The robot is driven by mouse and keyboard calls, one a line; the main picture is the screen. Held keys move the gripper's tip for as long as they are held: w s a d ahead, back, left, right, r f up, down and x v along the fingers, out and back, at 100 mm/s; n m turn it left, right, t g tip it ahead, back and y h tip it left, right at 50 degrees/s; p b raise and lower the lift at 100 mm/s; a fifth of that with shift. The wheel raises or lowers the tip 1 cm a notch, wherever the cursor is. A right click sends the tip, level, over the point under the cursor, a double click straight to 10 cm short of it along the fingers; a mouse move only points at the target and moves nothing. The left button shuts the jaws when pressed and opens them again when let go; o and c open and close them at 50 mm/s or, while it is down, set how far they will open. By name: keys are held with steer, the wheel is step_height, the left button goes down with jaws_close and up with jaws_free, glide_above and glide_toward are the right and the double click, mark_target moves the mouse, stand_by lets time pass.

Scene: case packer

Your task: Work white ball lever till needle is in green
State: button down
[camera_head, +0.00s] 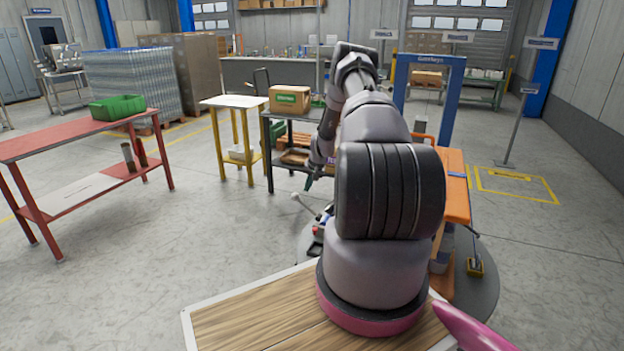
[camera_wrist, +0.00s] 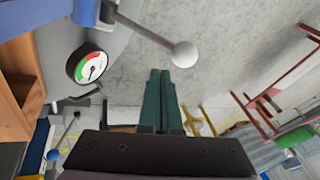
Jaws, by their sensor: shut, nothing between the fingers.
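The white ball (camera_wrist: 184,54) sits on the end of a grey metal lever rod (camera_wrist: 148,32) in the wrist view. It also shows in the head view (camera_head: 296,195), low and left of my arm. My gripper (camera_wrist: 161,72) has dark green fingers that are shut together and empty. Their tips are just below and left of the ball in the wrist view, apart from it in the picture. The round gauge (camera_wrist: 90,66) has a black rim and a white face with green and red bands. Its dark needle is too small to place surely against the bands.
In the head view, an orange-topped bench (camera_head: 457,190) stands behind my arm. A red table (camera_head: 70,140) is at left, with open floor between.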

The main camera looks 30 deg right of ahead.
steer(key=shift+w+a+f, duration=0.3)
steer(key=shift+a+f, duration=0.1)
steer(key=shift+a, duration=0.15)
steer(key=shift+w+a+f, duration=0.25)
steer(key=shift+a+f, duration=0.1)
steer(key=shift+a, duration=0.2)
steer(key=shift+w, duration=0.1)
